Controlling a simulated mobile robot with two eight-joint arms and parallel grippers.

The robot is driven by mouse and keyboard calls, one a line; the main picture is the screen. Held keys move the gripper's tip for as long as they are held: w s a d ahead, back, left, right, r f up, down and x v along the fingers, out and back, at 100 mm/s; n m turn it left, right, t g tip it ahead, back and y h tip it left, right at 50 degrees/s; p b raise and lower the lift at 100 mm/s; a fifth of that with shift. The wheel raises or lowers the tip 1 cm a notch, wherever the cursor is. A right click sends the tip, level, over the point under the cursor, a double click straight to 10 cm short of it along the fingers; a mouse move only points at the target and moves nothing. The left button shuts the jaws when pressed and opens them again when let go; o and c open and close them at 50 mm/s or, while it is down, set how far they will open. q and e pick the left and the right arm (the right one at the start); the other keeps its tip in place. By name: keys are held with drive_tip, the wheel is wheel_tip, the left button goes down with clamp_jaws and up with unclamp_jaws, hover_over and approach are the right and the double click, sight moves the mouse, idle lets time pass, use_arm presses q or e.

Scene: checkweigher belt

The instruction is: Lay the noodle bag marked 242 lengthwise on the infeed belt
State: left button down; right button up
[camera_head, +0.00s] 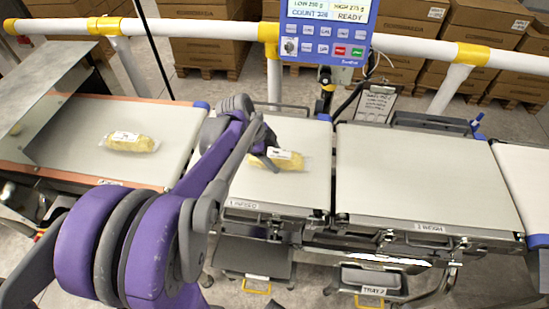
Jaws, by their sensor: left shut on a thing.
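A clear noodle bag (283,162) with yellow contents and a white label lies along the infeed belt (305,191), near its middle. The label is too small to read. A second noodle bag (130,142) lies on the belt at the left, apart from my gripper. My right gripper is not in view.
The weigh belt (420,180) to the right is bare. A blue display panel (328,30) stands behind the infeed belt. A white rail (200,29) with yellow joints runs across the back. Cartons (480,40) are stacked beyond it. A clipboard (377,103) hangs behind the weigh belt.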

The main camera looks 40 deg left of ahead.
use_arm(q)
drive_tip(key=shift+f, duration=0.25)
drive_tip(key=shift+f, duration=0.15)
unclamp_jaws()
drive_tip(key=shift+s+a+r, duration=0.1)
drive_tip(key=shift+r, duration=0.35)
drive_tip(key=p+v, duration=0.1)
drive_tip(key=v, duration=1)
drive_tip(key=shift+s+a+r, duration=0.1)
drive_tip(key=shift+r, duration=0.1)
